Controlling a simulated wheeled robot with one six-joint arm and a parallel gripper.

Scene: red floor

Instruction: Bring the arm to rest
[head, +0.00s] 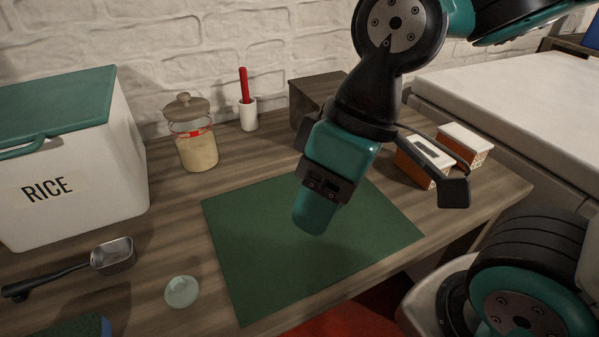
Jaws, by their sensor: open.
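My gripper (318,208) hangs from my arm, pointing down over the green mat (243,265) in the middle of the counter. It is open, and nothing shows held in it. From this side its teal and black body hides part of the jaws, so the gap between the fingertips is not clear. The gripper covers part of the mat's far right area. It appears to be above the mat, apart from it.
On the wooden counter (150,235) stand a RICE bin (100,170), a lidded jar (195,150), a white cup with a red handle (248,118), a dark box (312,92) and small white-topped boxes (465,140). A scoop (112,255) and pale round lid (181,291) lie in front.

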